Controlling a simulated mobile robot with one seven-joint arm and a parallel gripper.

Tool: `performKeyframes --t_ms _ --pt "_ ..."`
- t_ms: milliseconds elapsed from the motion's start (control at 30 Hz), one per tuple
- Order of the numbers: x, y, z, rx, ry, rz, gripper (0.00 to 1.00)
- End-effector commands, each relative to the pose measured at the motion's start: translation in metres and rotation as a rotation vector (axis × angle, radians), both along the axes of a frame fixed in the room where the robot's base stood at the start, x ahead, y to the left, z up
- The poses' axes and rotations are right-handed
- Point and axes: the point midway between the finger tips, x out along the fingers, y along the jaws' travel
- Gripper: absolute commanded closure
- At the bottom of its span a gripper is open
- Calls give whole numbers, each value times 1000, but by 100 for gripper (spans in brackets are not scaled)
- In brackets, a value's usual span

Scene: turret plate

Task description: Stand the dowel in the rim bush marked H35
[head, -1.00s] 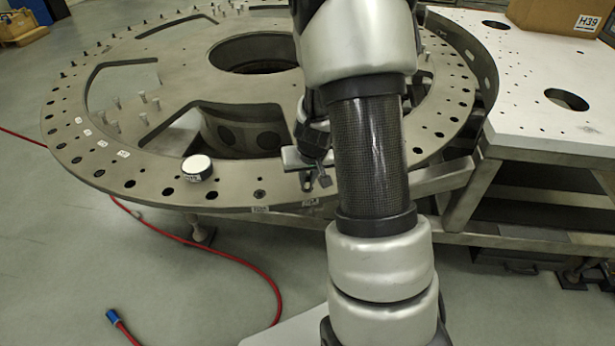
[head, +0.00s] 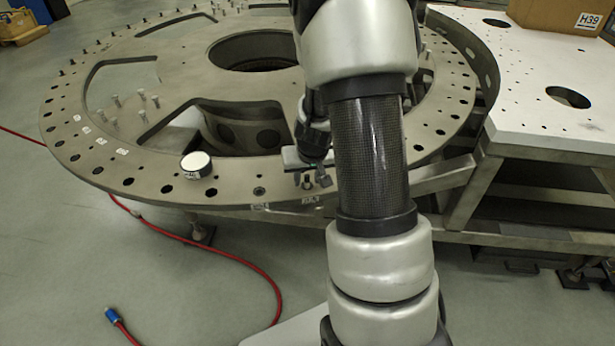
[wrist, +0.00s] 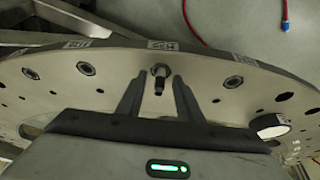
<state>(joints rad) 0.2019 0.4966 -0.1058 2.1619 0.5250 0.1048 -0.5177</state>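The dowel (wrist: 159,84) is a short dark peg. In the wrist view it stands in a rim bush (wrist: 161,69) just in front of a label (wrist: 163,45) that appears to read H35 upside down. It also shows small and dark in the head view (head: 308,184). My gripper (wrist: 158,78) is open. Its two fingers are on either side of the dowel with a gap on each side. In the head view my gripper (head: 311,181) is low over the near rim, partly hidden by my arm. How deep the dowel sits is not clear.
The large ring plate (head: 140,175) has many rim holes, several standing pegs and a white-topped round puck (head: 196,165) left of my gripper. A white perforated table (head: 530,80) with a cardboard box (head: 560,14) adjoins right. A red hose (head: 235,258) lies on the floor.

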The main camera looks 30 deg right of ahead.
Motion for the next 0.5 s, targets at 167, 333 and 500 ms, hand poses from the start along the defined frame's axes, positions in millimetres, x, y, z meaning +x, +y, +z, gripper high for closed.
performKeyframes --t_ms 167,333,500 --pt "0 0 0 0 0 0 67" --pt "-4 1 13 -2 -3 1 67" --pt "-16 6 48 -2 -4 3 67"
